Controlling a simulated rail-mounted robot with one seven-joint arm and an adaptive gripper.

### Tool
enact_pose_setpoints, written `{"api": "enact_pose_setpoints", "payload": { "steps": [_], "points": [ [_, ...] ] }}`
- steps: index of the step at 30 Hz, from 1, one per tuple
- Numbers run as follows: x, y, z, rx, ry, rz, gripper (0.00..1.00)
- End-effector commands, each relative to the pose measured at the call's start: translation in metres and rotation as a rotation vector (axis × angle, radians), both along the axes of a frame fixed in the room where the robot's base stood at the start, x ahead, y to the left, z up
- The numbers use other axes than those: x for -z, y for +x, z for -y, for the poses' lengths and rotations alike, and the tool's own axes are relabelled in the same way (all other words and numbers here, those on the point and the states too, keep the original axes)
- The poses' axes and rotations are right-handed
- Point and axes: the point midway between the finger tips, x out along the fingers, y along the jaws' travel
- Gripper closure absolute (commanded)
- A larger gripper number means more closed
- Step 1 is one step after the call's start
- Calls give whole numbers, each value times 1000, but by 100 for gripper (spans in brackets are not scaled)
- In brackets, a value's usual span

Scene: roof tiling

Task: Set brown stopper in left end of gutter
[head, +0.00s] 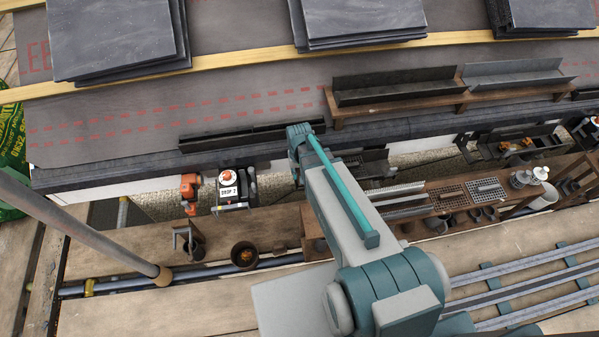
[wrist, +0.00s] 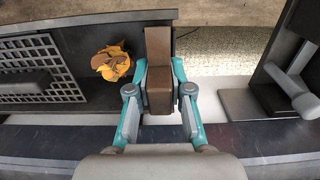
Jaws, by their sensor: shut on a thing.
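My gripper (wrist: 158,90) is shut on the brown stopper (wrist: 158,88), a small upright block between its two teal-sided fingers. In the wrist view the stopper overlaps the end of a dark gutter (wrist: 88,42), which runs off to the picture's left. I cannot tell whether the stopper is seated in it or just above it. Orange-yellow leaves (wrist: 111,63) lie in the gutter beside the stopper. In the head view my arm hides the gripper and stopper; part of the gutter (head: 376,163) shows just right of the arm.
A grey grid plate (wrist: 40,65) lies at the gutter in the wrist view. A dark fixture with a grey cylinder (wrist: 303,103) stands across a gap on the right. In the head view a device labelled "DROP 2" (head: 229,191) and an orange tool (head: 190,187) are left of my arm.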

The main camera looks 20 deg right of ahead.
Motion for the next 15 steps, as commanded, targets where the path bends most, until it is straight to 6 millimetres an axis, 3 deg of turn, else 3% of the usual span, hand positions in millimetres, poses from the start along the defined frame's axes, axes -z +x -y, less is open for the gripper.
{"api": "enact_pose_setpoints", "payload": {
  "steps": [5,6,10,15],
  "points": [
    [0,0,0,0,0,0,100],
    [0,0,0,0,0,0,74],
    [0,0,0,0,0,0,52],
    [0,0,0,0,0,0,51]
  ]
}}
